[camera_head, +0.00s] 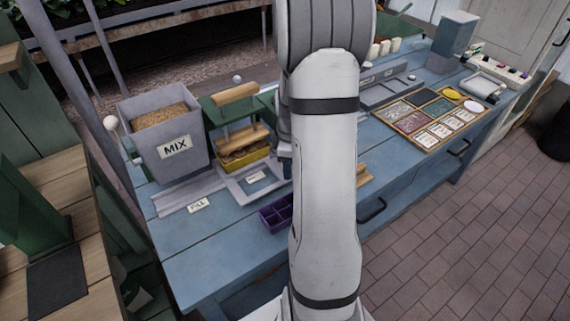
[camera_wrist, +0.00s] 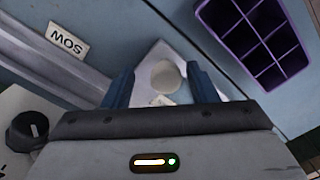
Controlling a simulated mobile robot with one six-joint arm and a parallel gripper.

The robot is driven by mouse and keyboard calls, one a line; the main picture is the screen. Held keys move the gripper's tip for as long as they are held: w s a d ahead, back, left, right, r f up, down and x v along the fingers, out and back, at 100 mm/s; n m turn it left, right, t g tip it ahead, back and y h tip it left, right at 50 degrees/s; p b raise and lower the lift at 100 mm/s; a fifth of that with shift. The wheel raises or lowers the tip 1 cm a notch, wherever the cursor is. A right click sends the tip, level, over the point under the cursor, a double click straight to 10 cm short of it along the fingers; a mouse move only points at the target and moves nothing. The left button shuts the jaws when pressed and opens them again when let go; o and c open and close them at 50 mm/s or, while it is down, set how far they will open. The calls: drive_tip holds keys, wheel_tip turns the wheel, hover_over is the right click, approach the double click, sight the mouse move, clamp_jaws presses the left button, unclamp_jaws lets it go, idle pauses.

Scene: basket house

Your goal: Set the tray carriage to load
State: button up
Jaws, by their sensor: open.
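A grey flat frame (camera_head: 247,183), which looks like the tray carriage, lies by the rail (camera_head: 178,207) on the blue table. Its small label is unreadable. A FILL label (camera_head: 198,205) is in front of the rail. In the wrist view, my gripper (camera_wrist: 161,72) is open. Its blue fingers stand either side of a pale round knob (camera_wrist: 165,75) on a light grey plate (camera_wrist: 150,60); contact cannot be told. A SOW label (camera_wrist: 67,40) shows upside down beside the rail.
A purple compartment tray (camera_head: 277,213) lies at the table's front edge and shows in the wrist view (camera_wrist: 235,42). A MIX bin (camera_head: 150,150) and a yellow-and-wood press (camera_head: 243,150) stand behind the rail. A black dial (camera_wrist: 27,130) is left of my gripper. Seed-card tray (camera_head: 432,112) is right.

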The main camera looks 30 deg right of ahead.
wheel_tip(320, 180, up, 7)
drive_tip(key=shift+r, duration=0.4)
